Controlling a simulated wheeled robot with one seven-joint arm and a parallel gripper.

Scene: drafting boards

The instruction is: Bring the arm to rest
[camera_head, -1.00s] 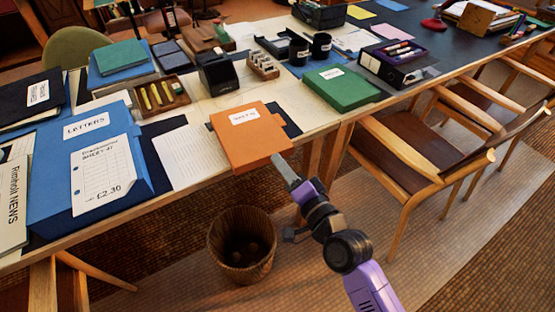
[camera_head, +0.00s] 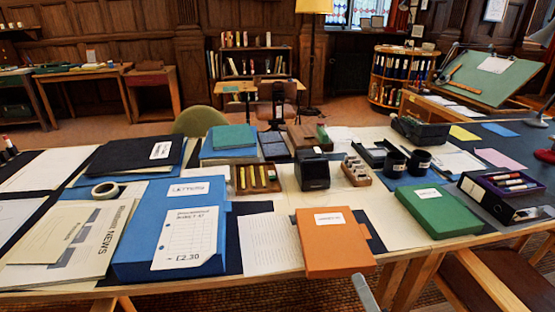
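Only the grey tip of my gripper (camera_head: 364,290) shows, at the bottom edge of the head view, just below the front right corner of an orange box file (camera_head: 333,252). The rest of my arm is out of the frame. From this one tip I cannot tell whether the fingers are open or shut. I see nothing held at the tip. The orange box file lies flat at the table's front edge, with a white label on top. I cannot tell whether the tip touches it.
The table (camera_head: 428,232) is crowded: a blue letters box (camera_head: 143,245), a green box (camera_head: 438,212), a black dispenser (camera_head: 313,173), two black cups and a pen tray (camera_head: 508,187). A wooden chair (camera_head: 490,280) stands at the lower right.

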